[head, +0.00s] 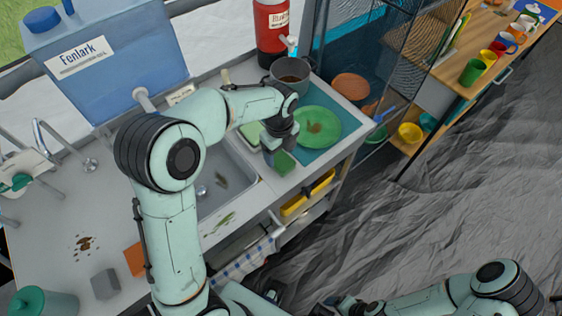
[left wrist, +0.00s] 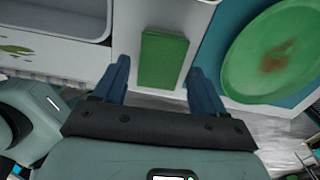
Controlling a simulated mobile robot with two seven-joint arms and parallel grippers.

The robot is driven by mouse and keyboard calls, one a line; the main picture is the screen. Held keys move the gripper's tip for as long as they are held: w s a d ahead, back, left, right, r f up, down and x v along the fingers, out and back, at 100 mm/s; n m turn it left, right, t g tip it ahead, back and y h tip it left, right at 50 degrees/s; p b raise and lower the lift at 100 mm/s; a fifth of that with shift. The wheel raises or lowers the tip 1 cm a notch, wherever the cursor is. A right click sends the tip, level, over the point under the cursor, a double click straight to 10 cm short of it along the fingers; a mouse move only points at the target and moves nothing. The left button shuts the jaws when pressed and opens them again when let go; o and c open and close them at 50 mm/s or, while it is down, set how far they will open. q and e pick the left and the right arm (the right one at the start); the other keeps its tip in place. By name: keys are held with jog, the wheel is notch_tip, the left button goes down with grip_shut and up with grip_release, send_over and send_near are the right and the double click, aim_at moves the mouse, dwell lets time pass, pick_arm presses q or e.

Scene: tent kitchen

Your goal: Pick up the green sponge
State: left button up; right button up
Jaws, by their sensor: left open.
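The green sponge (head: 284,162) lies on the pale counter strip between the sink and the green plate, partly hidden by my left gripper in the head view. In the left wrist view the sponge (left wrist: 163,58) is a green block between the two blue fingers. My left gripper (head: 279,147) is open and points down over the sponge, one finger on each side in the left wrist view (left wrist: 160,75). I cannot tell whether the fingers touch it. My right gripper (head: 345,305) is low at the bottom edge, far from the sponge; its jaws are not clear.
A green plate (head: 326,120) with a brown stain lies on a teal mat right of the sponge. A grey pot (head: 291,76) stands behind. The sink (head: 222,185) is to the left. A yellow-handled item (head: 308,193) sits below the counter edge.

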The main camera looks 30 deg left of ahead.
aim_at(281, 159)
pick_arm(q)
jog(key=f, duration=0.4)
jog(key=shift+d, duration=0.2)
jog(key=c, duration=0.7)
pick_arm(e)
jog(key=shift+f, duration=0.15)
pick_arm(q)
notch_tip(281, 159, up, 20)
jog(key=p, duration=0.2)
jog(key=shift+p, duration=0.3)
pick_arm(e)
jog(key=w+r, duration=0.2)
jog(key=r, duration=0.1)
jog(key=shift+r, duration=0.2)
pick_arm(q)
jog(key=o, duration=0.5)
jog(key=shift+c, duration=0.2)
jog(key=c, duration=0.4)
